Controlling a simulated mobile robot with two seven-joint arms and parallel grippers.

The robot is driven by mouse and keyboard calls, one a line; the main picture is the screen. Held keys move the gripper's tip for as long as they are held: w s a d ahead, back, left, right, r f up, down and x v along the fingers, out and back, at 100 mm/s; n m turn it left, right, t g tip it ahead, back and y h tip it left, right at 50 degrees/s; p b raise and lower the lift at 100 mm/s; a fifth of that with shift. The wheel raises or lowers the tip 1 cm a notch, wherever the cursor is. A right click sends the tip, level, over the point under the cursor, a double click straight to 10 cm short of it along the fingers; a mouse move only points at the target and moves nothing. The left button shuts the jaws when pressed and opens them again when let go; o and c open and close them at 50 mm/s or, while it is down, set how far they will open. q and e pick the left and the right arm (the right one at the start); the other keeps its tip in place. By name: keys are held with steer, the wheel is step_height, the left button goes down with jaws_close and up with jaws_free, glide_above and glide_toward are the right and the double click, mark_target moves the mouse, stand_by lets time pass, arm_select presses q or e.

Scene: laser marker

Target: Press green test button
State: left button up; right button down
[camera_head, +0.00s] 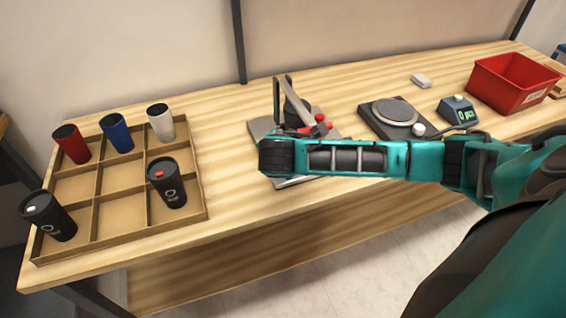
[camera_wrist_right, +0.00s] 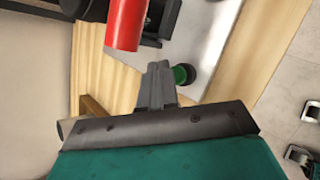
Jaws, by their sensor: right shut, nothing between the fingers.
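The green test button (camera_wrist_right: 181,74) sits in a dark round ring on a light grey plate (camera_wrist_right: 200,40) in the right wrist view. My right gripper (camera_wrist_right: 158,72) is shut and empty. Its fingertips are just left of the button and overlap its edge in the picture; I cannot tell whether they touch it. In the head view my right arm reaches over the grey base of the marking device (camera_head: 262,127), which has a dark upright part and red knobs (camera_head: 320,122). The arm hides the button there. My left gripper is not in view.
A red cylindrical part (camera_wrist_right: 127,24) stands close to the fingers. On the wooden table are a divided tray (camera_head: 122,178) with several cups at left, a scale (camera_head: 395,112), a small display box (camera_head: 458,110) and a red bin (camera_head: 512,82). The table between tray and device is clear.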

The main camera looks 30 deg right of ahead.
steer(key=shift+f, duration=0.1)
steer(key=shift+f, duration=0.3)
steer(key=shift+f, duration=0.5)
stand_by(0.6)
stand_by(0.3)
steer(key=shift+r+p, duration=0.55)
steer(key=shift+r, duration=0.35)
steer(key=shift+r, duration=2.55)
